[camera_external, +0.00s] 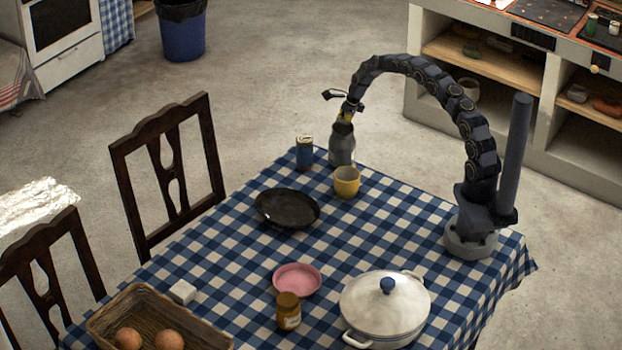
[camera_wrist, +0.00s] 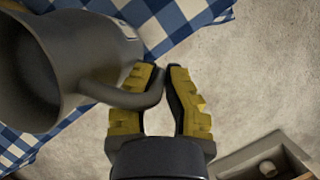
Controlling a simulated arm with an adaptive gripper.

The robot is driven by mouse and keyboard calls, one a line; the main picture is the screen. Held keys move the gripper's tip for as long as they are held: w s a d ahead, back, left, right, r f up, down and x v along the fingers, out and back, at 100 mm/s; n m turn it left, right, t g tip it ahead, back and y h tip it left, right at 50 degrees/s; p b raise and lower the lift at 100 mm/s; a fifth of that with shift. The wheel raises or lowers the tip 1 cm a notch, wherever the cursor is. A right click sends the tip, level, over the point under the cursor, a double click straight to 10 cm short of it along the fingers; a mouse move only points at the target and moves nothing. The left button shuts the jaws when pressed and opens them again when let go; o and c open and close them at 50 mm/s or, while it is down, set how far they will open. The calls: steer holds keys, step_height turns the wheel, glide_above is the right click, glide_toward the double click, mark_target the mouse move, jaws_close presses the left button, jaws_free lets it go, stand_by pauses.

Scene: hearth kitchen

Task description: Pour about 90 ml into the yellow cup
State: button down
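The grey metal jug (camera_external: 342,146) is at the far edge of the table, just behind the yellow cup (camera_external: 347,183). It looks roughly upright; I cannot tell whether its base touches the cloth. My gripper (camera_external: 347,113) is at the top of the jug. In the wrist view the jug (camera_wrist: 50,70) fills the left side, and its curved handle lies between the yellow-and-black fingers of my gripper (camera_wrist: 165,85), which look closed on it. The yellow cup stands upright on the checked cloth and does not show in the wrist view. The liquid level is not visible.
A blue can (camera_external: 304,153) stands left of the jug. A black pan (camera_external: 287,208) lies in front and left of the cup. A pink bowl (camera_external: 297,281), a jar (camera_external: 288,312) and a white pot (camera_external: 385,308) are nearer. Cloth right of the cup is clear.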

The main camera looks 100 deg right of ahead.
mark_target(343, 125)
steer(key=a+r+h, duration=0.2)
steer(key=h, duration=0.1)
steer(key=shift+w+r+n, duration=0.2)
steer(key=shift+r+n, duration=0.1)
steer(key=a+h, duration=0.1)
steer(key=a+r+h, duration=0.1)
steer(key=a+h, duration=0.1)
steer(key=shift+r+n+g, duration=0.15)
steer(key=shift+n+g, duration=0.15)
steer(key=shift+a+r+h, duration=0.2)
steer(key=shift+a+h, duration=0.05)
steer(key=shift+h, duration=0.35)
steer(key=r+h, duration=0.1)
steer(key=a+r+n+h, duration=0.1)
steer(key=h, duration=0.1)
steer(key=shift+a+r, duration=0.15)
steer(key=shift+r, duration=0.15)
steer(key=shift+a+r+n+h, duration=0.4)
steer(key=shift+a+r+h, duration=0.2)
steer(key=shift+r+h, duration=0.3)
steer(key=shift+a+r+h, duration=0.2)
steer(key=shift+r+h, duration=0.05)
steer(key=shift+h, duration=0.05)
